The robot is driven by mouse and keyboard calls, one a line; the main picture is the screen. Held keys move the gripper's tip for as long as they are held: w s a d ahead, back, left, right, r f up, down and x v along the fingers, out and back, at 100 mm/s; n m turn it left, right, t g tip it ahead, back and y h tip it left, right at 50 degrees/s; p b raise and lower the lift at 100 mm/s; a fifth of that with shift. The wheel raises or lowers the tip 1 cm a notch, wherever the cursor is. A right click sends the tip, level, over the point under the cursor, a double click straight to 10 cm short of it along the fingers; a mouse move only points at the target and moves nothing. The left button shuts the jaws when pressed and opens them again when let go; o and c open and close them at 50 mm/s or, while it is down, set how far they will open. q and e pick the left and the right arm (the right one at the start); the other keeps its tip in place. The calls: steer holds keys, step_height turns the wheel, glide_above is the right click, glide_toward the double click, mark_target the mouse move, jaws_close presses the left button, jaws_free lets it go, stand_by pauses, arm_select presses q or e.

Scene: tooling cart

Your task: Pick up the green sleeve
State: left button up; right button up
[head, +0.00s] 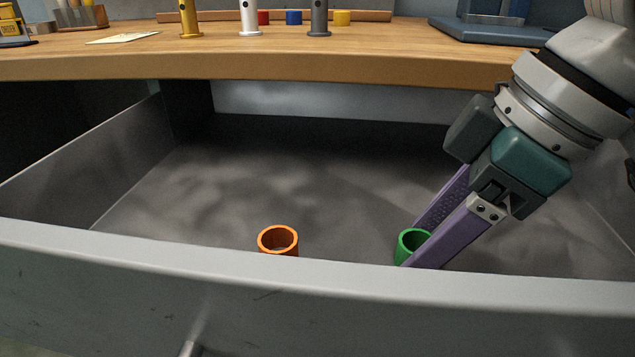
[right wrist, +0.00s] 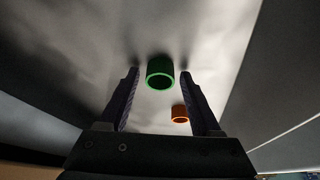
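The green sleeve (head: 405,246) stands in the open grey drawer, its lower part hidden by the drawer's front wall and partly covered by a finger of my right gripper (head: 416,246). In the right wrist view the green sleeve (right wrist: 160,73) lies between the fingertips of the right gripper (right wrist: 160,74), with a gap on each side. The right gripper is open, its purple fingers reaching down into the drawer. My left gripper is not in view.
An orange sleeve (head: 278,240) stands in the drawer to the left; it also shows in the right wrist view (right wrist: 180,114). The drawer's front wall (head: 300,290) is close by. The wooden worktop (head: 270,63) overhangs the drawer's back, carrying several posts. The drawer floor is otherwise clear.

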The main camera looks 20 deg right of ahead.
jaws_close()
stand_by(0.3)
steer(key=shift+r, duration=0.1)
